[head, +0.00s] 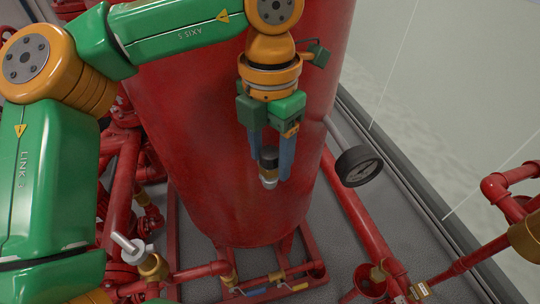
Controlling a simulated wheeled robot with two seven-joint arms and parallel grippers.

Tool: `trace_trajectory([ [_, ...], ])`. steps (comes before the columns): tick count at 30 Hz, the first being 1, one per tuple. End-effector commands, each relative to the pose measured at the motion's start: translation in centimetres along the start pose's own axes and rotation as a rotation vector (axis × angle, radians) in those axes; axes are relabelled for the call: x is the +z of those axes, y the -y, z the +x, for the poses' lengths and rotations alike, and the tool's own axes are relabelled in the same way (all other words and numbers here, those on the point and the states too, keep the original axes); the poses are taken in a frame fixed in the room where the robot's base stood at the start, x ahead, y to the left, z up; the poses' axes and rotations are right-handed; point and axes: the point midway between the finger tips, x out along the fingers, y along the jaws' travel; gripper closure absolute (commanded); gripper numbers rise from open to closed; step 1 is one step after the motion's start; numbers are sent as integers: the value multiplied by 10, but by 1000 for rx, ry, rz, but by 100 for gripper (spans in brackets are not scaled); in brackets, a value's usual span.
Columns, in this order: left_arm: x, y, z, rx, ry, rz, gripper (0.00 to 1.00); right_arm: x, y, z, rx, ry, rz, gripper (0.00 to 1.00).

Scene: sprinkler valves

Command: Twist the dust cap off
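My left gripper (270,165) comes down from the top with its two blue fingers pointing downward, in front of the big red tank. Between the fingers is a small dark cap (268,155) with a brass band and a pale silvery end below it. The fingers lie against both sides of the dark part with no gap that I can see, so the gripper looks shut on it. I cannot tell whether the piece is joined to anything, as the gripper covers part of it. My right gripper is not in view.
The red tank (205,130) fills the middle. A black round gauge (359,166) stands just right of the gripper. Red pipes with brass fittings (153,267) and valves run along the bottom, left and right. Grey floor and a pale wall (450,90) are at the right.

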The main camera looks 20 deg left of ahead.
Motion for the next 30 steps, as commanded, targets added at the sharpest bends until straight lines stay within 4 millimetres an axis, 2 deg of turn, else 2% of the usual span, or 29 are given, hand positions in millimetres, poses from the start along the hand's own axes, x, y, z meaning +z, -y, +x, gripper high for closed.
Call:
trace_trajectory([
  [2,0,0,0,0,0,0,19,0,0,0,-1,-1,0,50],
  [11,0,0,-2,0,0,0,19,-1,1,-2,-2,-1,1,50],
  [24,0,0,-61,0,0,0,19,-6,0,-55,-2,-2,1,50],
  [30,0,0,-60,0,0,0,19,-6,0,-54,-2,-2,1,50],
])
